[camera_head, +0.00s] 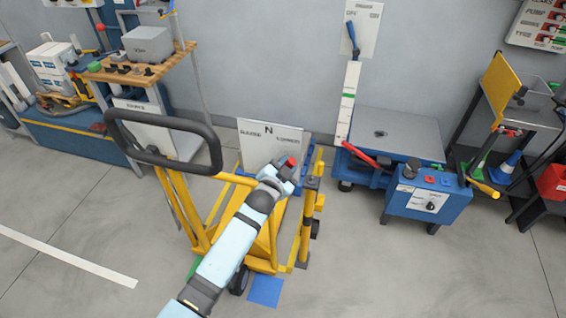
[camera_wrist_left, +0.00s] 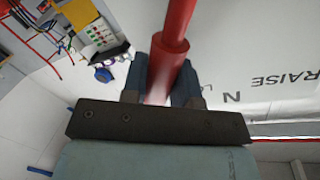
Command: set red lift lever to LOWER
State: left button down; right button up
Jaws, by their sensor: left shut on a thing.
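The red lift lever (camera_wrist_left: 174,38) runs between the fingers of my left gripper (camera_wrist_left: 165,88) in the left wrist view. The gripper is shut on it. In the head view the lever's red tip (camera_head: 291,161) shows just above my left gripper (camera_head: 286,172), in front of the right part of the white label plate (camera_head: 262,150). The plate is marked N in the middle, with words either side. In the left wrist view RAISE and N on the plate (camera_wrist_left: 285,110) lie right of the lever; the LOWER word is hidden there. My right gripper is out of view.
The yellow lift cart with its black loop handle (camera_head: 112,125) stands around my arm. A blue lift table with a grey top (camera_head: 395,130) and a control box (camera_head: 425,205) stand to the right. A workbench (camera_head: 95,147) is at left.

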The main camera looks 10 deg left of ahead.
pick_arm(q)
jog(key=shift+f, duration=0.1)
dwell(0.3)
jog(key=c, duration=0.9)
grip_release()
jog(key=shift+d, duration=0.1)
jog(key=v, duration=1.4)
jog(key=shift+b, duration=0.35)
jog(key=shift+w, duration=0.1)
jog(key=s+a+f+n+g+p, duration=0.2)
jog(key=s+f+n+p, duration=0.1)
jog(key=s, duration=0.7)
jog(key=s+a+f+n+g+p, duration=0.1)
jog(key=s+f+n+g+p, duration=0.2)
jog(key=s, duration=0.8)
jog(key=shift+a+f+p, duration=0.35)
jog(key=shift+a+p, duration=0.05)
jog(key=shift+p, duration=0.15)
